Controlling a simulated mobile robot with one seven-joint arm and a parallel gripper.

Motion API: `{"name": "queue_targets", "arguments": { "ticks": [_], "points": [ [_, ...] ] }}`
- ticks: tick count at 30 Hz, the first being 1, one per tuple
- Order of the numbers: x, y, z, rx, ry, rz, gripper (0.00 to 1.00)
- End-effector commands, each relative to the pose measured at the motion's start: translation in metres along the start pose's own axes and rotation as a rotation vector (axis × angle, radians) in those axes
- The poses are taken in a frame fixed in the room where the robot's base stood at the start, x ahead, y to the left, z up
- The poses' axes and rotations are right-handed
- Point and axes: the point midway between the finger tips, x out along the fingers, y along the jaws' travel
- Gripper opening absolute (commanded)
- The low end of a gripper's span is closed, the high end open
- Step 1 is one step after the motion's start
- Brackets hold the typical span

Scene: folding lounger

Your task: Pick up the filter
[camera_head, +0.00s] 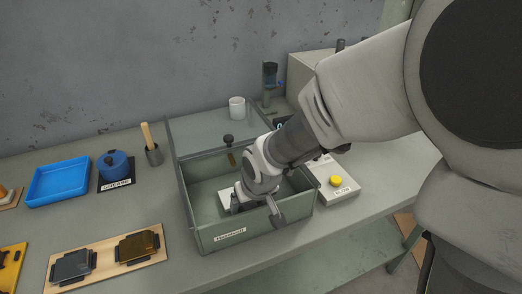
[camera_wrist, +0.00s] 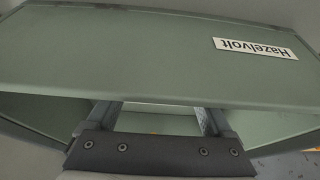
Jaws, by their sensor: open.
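My gripper (camera_head: 254,207) is low inside the open green box labelled Hazelvolt (camera_head: 230,238), close to its front wall. In the wrist view my gripper (camera_wrist: 158,118) shows two fingers spread apart, with nothing clearly held. A pale flat surface lies beyond and between the fingers there. In the head view a white flat piece (camera_head: 226,198) sits in the box just left of my gripper, partly hidden by it. I cannot tell whether this is the filter. The box's front wall (camera_wrist: 130,50) and its label (camera_wrist: 255,48) fill much of the wrist view.
A white unit with a yellow button (camera_head: 336,181) is close on the right. A white mug (camera_head: 237,107) stands behind. A blue tray (camera_head: 59,182), blue pot (camera_head: 113,166) and wooden board (camera_head: 104,262) lie left.

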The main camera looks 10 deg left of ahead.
Motion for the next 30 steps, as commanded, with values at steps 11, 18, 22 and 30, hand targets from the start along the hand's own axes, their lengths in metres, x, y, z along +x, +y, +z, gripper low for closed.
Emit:
{"name": "queue_targets", "arguments": {
  "ticks": [11,18,22,30],
  "points": [
    [-0.001,0.000,0.000,0.000,0.000,0.000,0.38],
    [-0.001,0.000,0.000,0.000,0.000,0.000,0.00],
    [-0.001,0.000,0.000,0.000,0.000,0.000,0.00],
    [-0.021,0.000,-0.009,0.001,0.004,0.001,0.00]
  ]
}}
